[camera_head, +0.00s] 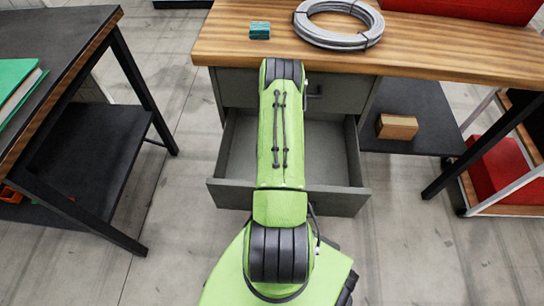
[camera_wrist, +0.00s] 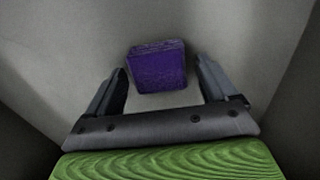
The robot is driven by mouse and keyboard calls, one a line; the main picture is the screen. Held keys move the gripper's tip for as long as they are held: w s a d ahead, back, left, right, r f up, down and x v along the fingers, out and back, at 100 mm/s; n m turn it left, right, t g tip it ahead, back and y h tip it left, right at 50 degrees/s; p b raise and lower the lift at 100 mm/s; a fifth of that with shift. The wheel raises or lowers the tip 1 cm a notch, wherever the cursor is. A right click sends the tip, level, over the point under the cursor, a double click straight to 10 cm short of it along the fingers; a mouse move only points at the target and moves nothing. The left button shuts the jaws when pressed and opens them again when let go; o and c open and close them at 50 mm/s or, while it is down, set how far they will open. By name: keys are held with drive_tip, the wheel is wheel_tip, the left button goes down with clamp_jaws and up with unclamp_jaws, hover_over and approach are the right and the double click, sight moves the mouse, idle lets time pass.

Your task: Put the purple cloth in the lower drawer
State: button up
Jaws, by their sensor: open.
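The lower drawer (camera_head: 325,199) is pulled out from the grey cabinet under the wooden worktop. My arm crosses over it and hides its middle; the part of the drawer floor that shows is bare. In the wrist view, the purple cloth (camera_wrist: 157,68), a folded block, lies on a grey floor between grey walls, which looks like the drawer's inside. My gripper (camera_wrist: 162,66) is open, its fingers apart on either side of the cloth in the picture, with gaps to both. My gripper and the cloth are hidden in the head view.
On the wooden worktop (camera_head: 440,52) are a teal folded cloth (camera_head: 260,30) and a coiled grey cable (camera_head: 338,24). A brown block (camera_head: 397,126) lies on a dark shelf (camera_head: 425,105) to the right. A dark table (camera_head: 58,45) stands at left, with open floor between it and the drawer.

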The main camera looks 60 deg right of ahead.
wheel_tip(320, 180, up, 12)
drive_tip(key=p, duration=0.3)
drive_tip(key=shift+p, duration=0.3)
drive_tip(key=shift+s+f, duration=0.1)
drive_tip(key=shift+f, duration=0.05)
